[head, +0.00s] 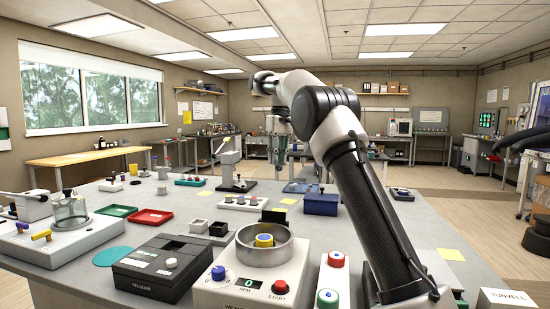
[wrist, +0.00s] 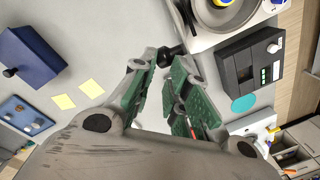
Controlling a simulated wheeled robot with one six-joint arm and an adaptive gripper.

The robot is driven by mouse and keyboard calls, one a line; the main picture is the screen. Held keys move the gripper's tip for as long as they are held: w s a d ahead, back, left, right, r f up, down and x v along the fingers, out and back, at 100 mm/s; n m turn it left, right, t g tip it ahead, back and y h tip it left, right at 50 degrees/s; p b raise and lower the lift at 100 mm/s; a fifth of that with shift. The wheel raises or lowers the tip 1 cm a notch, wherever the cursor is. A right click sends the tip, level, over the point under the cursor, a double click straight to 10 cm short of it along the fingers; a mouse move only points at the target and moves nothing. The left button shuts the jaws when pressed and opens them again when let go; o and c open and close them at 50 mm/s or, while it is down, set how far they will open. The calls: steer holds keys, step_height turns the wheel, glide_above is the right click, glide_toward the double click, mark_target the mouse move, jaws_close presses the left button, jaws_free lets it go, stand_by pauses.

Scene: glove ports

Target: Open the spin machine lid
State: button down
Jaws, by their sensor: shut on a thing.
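The white spin machine (head: 240,291) stands at the near edge of the table, with an RPM display, a blue knob and a red start button. Its round grey bowl (head: 290,252) is open at the top, with a yellow and blue part (head: 264,240) inside. A black plate (head: 273,216), apparently the lid, stands upright behind the bowl. My gripper (head: 279,155) shows beyond and above it in the head view. In the wrist view my green-padded fingers (wrist: 172,65) are closed around a small black knob-like piece (wrist: 165,54); I cannot tell whether it joins the plate.
A black device (head: 160,266) stands left of the machine, and a box with red and green buttons (head: 334,275) stands right. A blue box (head: 320,203) and yellow notes (head: 281,209) lie behind. Bare table shows around the notes.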

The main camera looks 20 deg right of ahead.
mark_target(280, 169)
steer(key=shift+g, duration=0.5)
steer(key=f, duration=0.4)
steer(key=shift+s+d, duration=0.2)
steer(key=shift+d, duration=0.15)
steer(key=c, duration=1.7)
jaws_free()
steer(key=shift+d, duration=0.1)
steer(key=shift+c, duration=0.2)
steer(key=o, duration=0.8)
steer(key=shift+s+d+f, duration=0.1)
steer(key=shift+s+d, duration=0.05)
steer(key=shift+d, duration=0.4)
steer(key=o, duration=0.3)
steer(key=shift+f, duration=0.15)
steer(key=c, duration=0.6)
steer(key=shift+a, duration=0.15)
steer(key=shift+c, duration=0.3)
steer(key=shift+w+a, duration=0.1)
steer(key=shift+w, duration=0.15)
steer(key=shift+w+a, duration=0.1)
steer(key=shift+a, duration=0.05)
